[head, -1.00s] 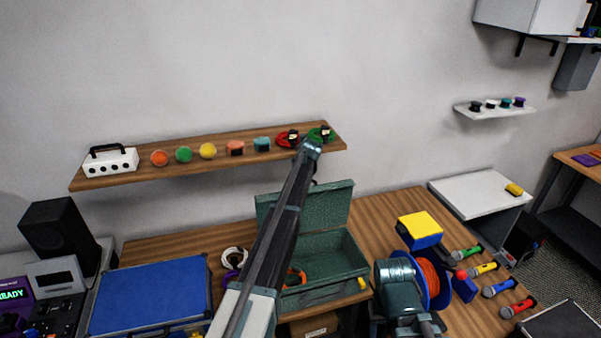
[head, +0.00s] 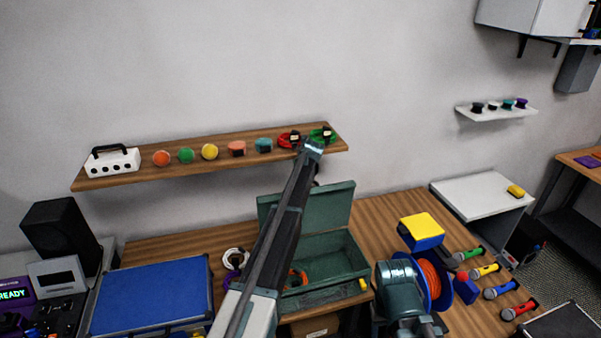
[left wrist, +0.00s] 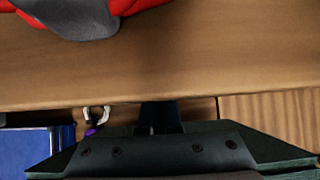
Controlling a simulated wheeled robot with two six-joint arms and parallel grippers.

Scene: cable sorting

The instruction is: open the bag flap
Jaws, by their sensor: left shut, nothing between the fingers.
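The green bag (head: 325,297) sits on the table at the lower middle of the head view. Its flap (head: 335,208) stands raised at the back, and the inside shows. My left arm crosses in front of the bag and hides part of its left side. My left gripper (head: 312,148) is shut and empty, at the height of the wall shelf and near its right end, above the bag. In the left wrist view its dark fingertips (left wrist: 160,117) are close together. My right arm shows beside the orange reel; its fingers cannot be made out.
The wooden shelf (head: 200,170) holds a red cable (head: 288,139), a green cable (head: 322,134) and several coloured items. A blue case (head: 150,297) lies left of the bag. A cable reel (head: 428,284), a yellow-topped box (head: 421,227) and several microphones are on the right.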

